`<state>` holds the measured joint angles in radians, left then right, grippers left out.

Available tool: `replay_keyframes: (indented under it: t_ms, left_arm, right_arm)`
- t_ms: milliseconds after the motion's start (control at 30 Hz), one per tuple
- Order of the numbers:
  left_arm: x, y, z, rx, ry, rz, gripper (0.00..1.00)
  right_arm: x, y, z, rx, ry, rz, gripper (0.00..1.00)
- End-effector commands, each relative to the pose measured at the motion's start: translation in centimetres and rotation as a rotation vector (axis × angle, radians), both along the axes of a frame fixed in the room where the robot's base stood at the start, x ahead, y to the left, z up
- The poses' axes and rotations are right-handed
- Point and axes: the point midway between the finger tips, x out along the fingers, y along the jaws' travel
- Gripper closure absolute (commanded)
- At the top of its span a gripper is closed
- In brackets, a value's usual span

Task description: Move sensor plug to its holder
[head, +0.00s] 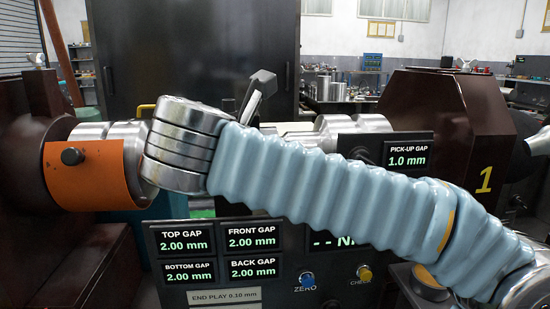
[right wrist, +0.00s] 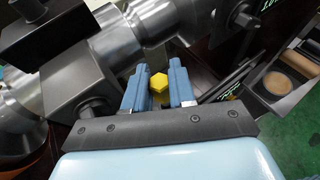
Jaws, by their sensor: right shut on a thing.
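In the right wrist view, the two blue fingers of my right gripper (right wrist: 158,72) stand on either side of a yellow hexagonal piece, which looks like the sensor plug (right wrist: 158,82). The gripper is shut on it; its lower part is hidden. In the head view, my right arm crosses from the lower right to the middle left, and its wrist hides the fingers and plug. I cannot pick out the plug's holder for certain. My left gripper is not in view.
A metal shaft (right wrist: 150,20) and dark blocks (right wrist: 78,80) lie close to the fingers. A dark tray with a round brown insert (right wrist: 293,68) is at right. In the head view, an orange band (head: 85,178) wraps the shaft's left end, above a gap display panel (head: 200,286).

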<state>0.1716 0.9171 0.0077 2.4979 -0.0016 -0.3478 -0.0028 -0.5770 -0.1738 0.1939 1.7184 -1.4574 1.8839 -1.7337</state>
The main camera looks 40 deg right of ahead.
Motion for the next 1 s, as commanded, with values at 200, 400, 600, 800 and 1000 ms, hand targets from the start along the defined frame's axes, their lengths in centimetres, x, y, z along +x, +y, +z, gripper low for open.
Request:
replay_keyframes:
  t_ms: [200,400,600,800,1000]
  left_arm:
    - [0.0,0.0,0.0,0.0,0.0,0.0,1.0]
    - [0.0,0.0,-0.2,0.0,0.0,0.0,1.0]
    - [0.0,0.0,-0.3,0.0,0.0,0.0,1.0]
    - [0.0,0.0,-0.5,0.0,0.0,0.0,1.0]
    - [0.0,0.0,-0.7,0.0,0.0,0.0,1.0]
  right_arm:
    - [0.0,0.0,0.0,0.0,0.0,0.0,1.0]
    - [0.0,0.0,-0.3,0.0,0.0,0.0,1.0]
    - [0.0,0.0,-0.8,0.0,0.0,-0.001,1.0]
    - [0.0,0.0,-1.4,-0.002,0.001,-0.001,1.0]
    - [0.0,0.0,-1.8,0.0,0.0,-0.001,1.0]
